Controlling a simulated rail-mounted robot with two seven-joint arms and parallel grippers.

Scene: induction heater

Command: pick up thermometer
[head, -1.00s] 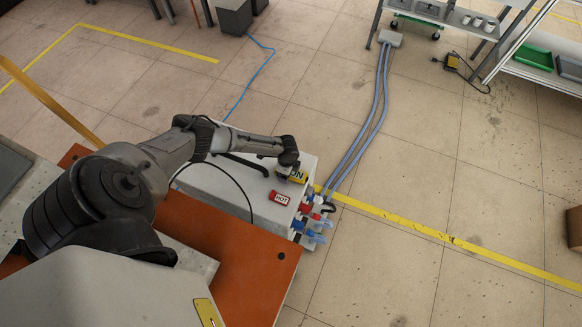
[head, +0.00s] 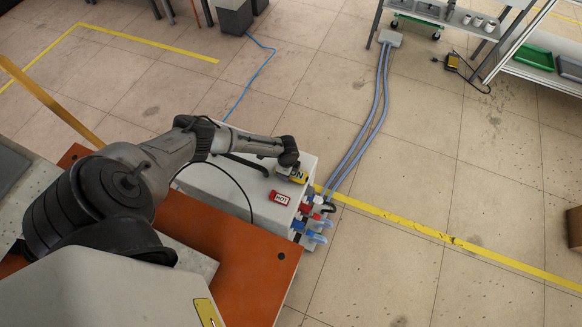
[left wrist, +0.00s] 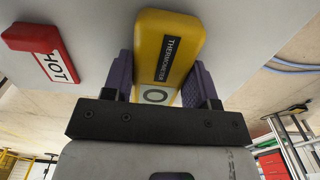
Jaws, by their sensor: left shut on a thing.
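The yellow thermometer (left wrist: 170,45), with a black label reading THERMOMETER, sits between the two purple finger pads of my left gripper (left wrist: 163,82) in the left wrist view. The gripper is shut on it. In the head view the thermometer (head: 299,176) shows as a yellow block under the end of my left arm, at the far right corner of the white box (head: 232,186). I cannot tell whether it still touches the box. My left gripper's fingers are mostly hidden there by the wrist. My right gripper is not in view.
A red and white HOT block (head: 280,198) lies on the white box near the thermometer, also seen in the left wrist view (left wrist: 42,50). Blue and red hose fittings (head: 313,222) stick out at the box's right end. An orange board (head: 230,262) lies in front. Open floor is to the right.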

